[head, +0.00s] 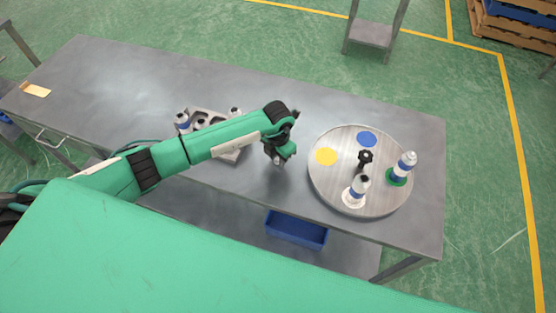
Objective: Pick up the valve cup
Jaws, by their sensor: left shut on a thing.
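My left gripper (279,161) points down over the bare table, between the grey tray and the round turntable. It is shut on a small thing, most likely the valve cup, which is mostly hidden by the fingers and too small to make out. I cannot tell whether that thing is touching the table. My right gripper is not in view.
The round turntable (335,180) carries a bottle (357,190) on a white spot, another (404,166) on a green spot, a black knob (365,158), and bare yellow (326,156) and blue (367,139) spots. A grey tray (231,156) holds bottles, partly behind my arm. A blue bin (297,229) sits below.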

